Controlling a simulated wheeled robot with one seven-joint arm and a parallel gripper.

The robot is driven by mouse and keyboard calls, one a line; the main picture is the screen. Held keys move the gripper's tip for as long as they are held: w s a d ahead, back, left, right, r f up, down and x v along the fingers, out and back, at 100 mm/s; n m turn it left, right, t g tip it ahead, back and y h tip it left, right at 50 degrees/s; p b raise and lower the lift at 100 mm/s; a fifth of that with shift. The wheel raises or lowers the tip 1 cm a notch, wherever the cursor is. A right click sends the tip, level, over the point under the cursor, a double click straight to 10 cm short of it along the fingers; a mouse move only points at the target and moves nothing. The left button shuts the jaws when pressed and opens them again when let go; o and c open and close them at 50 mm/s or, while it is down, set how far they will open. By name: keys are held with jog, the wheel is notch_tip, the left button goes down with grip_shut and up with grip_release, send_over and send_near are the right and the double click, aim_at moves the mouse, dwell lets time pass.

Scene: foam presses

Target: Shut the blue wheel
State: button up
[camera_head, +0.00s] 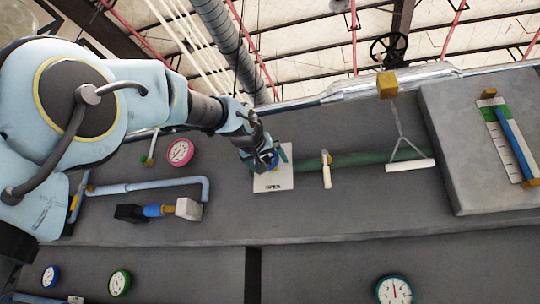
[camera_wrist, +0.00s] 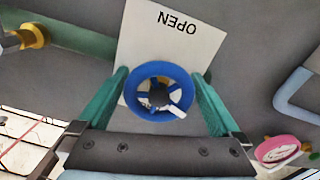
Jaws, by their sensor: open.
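The blue wheel (camera_wrist: 136,94) is a round ring with several spokes, set in front of a white plate (camera_wrist: 165,40) that reads "OPEN". In the wrist view the wheel sits between the two teal fingers of my gripper (camera_wrist: 158,95). The fingers stand apart on either side of it; I cannot tell whether they touch the rim. In the head view my gripper (camera_head: 262,162) is at the wheel and hides most of it. The lower part of the white plate (camera_head: 272,184) shows below the gripper.
A green pipe (camera_head: 355,159) with a white-handled lever (camera_head: 326,174) runs right of the plate. A hanging white bar (camera_head: 410,165) is farther right. Left are a pink gauge (camera_head: 180,152) and a light blue pipe (camera_head: 150,186). A dark grey block (camera_head: 475,130) juts out at right.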

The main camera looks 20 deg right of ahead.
jog(key=shift+w+d, duration=0.25)
jog(key=shift+d, duration=0.05)
jog(key=c, duration=1.1)
